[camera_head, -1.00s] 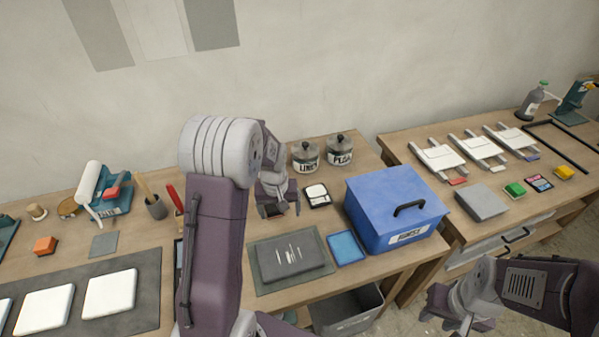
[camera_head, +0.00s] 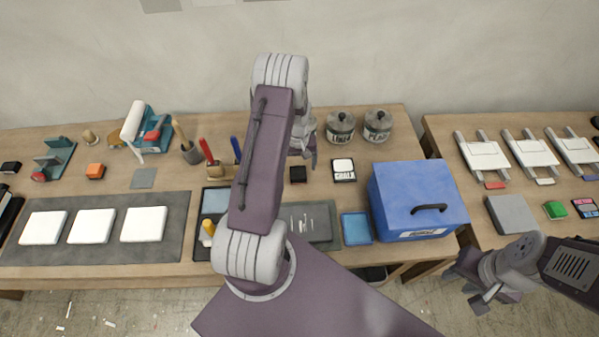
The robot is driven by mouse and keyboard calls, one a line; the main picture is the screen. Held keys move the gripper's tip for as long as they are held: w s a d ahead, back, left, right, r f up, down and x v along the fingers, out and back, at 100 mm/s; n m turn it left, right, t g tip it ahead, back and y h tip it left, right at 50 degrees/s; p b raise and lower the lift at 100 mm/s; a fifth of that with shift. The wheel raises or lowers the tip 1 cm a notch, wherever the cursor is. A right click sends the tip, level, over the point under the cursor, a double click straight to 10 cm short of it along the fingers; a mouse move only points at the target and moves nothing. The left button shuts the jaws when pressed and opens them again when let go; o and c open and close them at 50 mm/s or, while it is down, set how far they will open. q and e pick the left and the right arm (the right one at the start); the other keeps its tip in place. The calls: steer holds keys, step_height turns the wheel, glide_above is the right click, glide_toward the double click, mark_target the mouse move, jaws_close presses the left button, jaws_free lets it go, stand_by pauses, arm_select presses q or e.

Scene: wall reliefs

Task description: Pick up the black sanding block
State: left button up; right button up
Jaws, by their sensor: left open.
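A small black block (camera_head: 298,174), which looks like the black sanding block, lies on the wooden table left of the chalk box. My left gripper (camera_head: 304,158) is open and points down just behind and above the block, with nothing seen in it. My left arm hides part of this gripper, so I cannot tell how the fingers line up with the block. My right gripper (camera_head: 484,292) is low at the right, in front of the table edge, and its jaw opening is unclear.
The chalk box (camera_head: 343,170) and two lidded pots (camera_head: 341,127) stand close to the right and behind. A blue box (camera_head: 415,201) stands further right. A dark slab with thin tools (camera_head: 318,220) lies in front. Brushes in a pot (camera_head: 191,153) stand left.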

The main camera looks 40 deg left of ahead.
mark_target(298, 172)
arm_select(q)
steer(key=shift+s+f+p, duration=0.25)
steer(key=shift+f+p, duration=0.55)
steer(key=shift+f, duration=0.25)
step_height(298, 172, down, 2)
steer(key=shift+f, duration=0.2)
steer(key=shift+w+a+f, duration=0.1)
steer(key=shift+w+f, duration=0.2)
steer(key=shift+s+r, duration=0.1)
steer(key=shift+s, duration=0.05)
steer(key=c, duration=1.6)
steer(key=shift+o, duration=0.2)
arm_select(e)
steer(key=shift+s+r, duration=0.2)
steer(key=shift+r, duration=0.35)
steer(key=shift+s+r, duration=0.15)
steer(key=shift+r, duration=0.4)
